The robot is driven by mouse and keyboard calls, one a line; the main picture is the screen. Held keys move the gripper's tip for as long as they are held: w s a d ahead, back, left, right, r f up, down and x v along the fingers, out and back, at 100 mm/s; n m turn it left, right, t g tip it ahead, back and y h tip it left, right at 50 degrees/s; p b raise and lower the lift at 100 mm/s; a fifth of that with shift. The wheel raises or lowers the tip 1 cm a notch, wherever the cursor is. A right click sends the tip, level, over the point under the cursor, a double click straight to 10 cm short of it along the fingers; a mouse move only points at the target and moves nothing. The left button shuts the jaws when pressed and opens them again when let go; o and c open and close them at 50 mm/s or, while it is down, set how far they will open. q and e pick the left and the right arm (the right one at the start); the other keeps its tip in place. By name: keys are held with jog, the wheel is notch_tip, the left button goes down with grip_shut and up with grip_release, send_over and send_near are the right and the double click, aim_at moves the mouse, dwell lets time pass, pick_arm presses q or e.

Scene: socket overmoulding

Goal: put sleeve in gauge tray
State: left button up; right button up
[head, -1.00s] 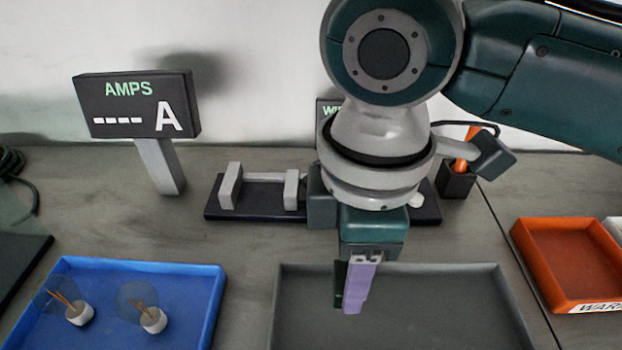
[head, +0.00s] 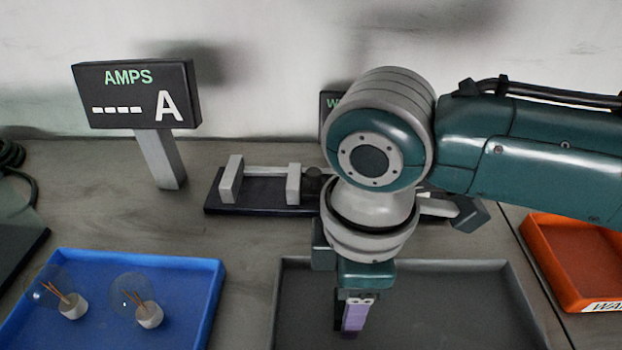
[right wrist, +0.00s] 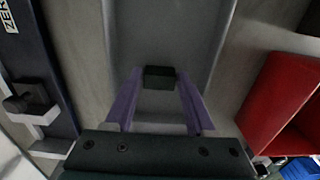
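My right gripper (head: 350,318), with purple fingers, points down over the grey tray (head: 400,264). In the right wrist view its fingers (right wrist: 160,85) stand on both sides of a small dark block (right wrist: 159,78), which seems to be the sleeve, and appear to touch it. In the head view the block is hard to tell apart from the dark strip beside the finger. No label shows which tray is the gauge tray; the grey one lies right under the gripper, and its floor is bare where I see it. My left gripper is not in view.
A blue tray (head: 214,300) on the left holds two white-based pieces with clear domes and orange wires. An orange tray (head: 565,240) stands at the right. Behind are a dark fixture (head: 262,190) with grey blocks and an AMPS display (head: 137,95).

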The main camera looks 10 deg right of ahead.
jog(key=o, duration=0.3)
notch_tip(320, 180, up, 12)
jog(key=p, duration=0.3)
jog(key=s+a+f+m+t+y, duration=0.2)
jog(key=s+a+m+y, duration=0.2)
jog(key=s+m, duration=0.2)
jog(key=s+d+m+t+h, duration=0.1)
jog(key=s+d+m+h, duration=0.2)
jog(key=d, duration=1)
jog(key=s+m, duration=0.3)
jog(key=shift+f+m+t+h, duration=0.3)
jog(key=shift+f+m+h, duration=0.05)
jog(key=shift+m+h, duration=0.05)
